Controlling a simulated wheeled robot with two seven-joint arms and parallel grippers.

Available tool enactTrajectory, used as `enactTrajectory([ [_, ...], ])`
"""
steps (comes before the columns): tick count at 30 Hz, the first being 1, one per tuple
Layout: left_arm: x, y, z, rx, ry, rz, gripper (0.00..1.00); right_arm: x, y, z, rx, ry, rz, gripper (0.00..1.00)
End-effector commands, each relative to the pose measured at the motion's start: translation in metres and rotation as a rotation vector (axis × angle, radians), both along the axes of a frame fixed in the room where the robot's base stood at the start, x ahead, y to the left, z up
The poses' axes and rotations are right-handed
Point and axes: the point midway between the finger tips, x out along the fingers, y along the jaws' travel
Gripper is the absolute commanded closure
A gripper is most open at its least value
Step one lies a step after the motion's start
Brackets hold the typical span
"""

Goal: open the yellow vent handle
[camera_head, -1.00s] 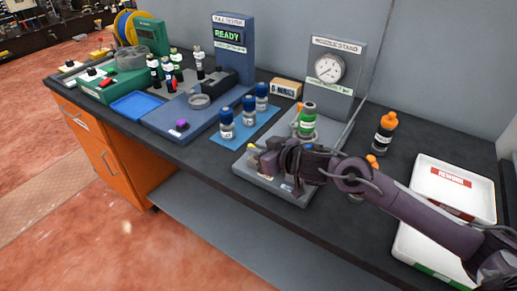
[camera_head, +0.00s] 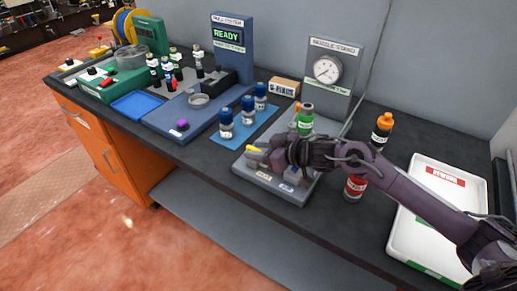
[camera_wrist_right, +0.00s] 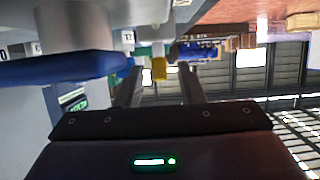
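The yellow vent handle (camera_head: 254,148) shows as a short yellow piece at the left side of the grey regulator stand base (camera_head: 240,168). My right gripper (camera_head: 280,152) is just right of it, low over the base, and hides part of the fixture. In the right wrist view a yellow piece (camera_wrist_right: 158,70) lies beyond and between the fingertips of my right gripper (camera_wrist_right: 161,82). The fingers are apart, with a gap between them; I see no contact with the yellow piece. My left gripper is in neither view.
A green bottle (camera_head: 305,119) stands behind my right gripper. A red bottle (camera_head: 355,187) is below my forearm, and an orange-capped bottle (camera_head: 382,131) stands behind it. Blue-capped bottles (camera_head: 248,110) stand to the left. A white tray (camera_head: 408,225) lies at the right.

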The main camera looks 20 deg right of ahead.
Motion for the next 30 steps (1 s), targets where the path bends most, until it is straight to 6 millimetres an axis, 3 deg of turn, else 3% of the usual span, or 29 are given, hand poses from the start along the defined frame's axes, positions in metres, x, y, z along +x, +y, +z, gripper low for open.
enactTrajectory([
  [8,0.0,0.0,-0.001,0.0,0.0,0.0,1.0,-0.002,-0.002,0.0,-0.001,0.002,-0.001,0.65],
  [18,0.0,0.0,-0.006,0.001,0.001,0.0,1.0,-0.04,-0.031,0.018,-0.006,0.004,0.002,0.65],
  [30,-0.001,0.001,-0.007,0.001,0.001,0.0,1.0,-0.056,-0.045,0.03,-0.001,0.001,0.0,0.65],
])
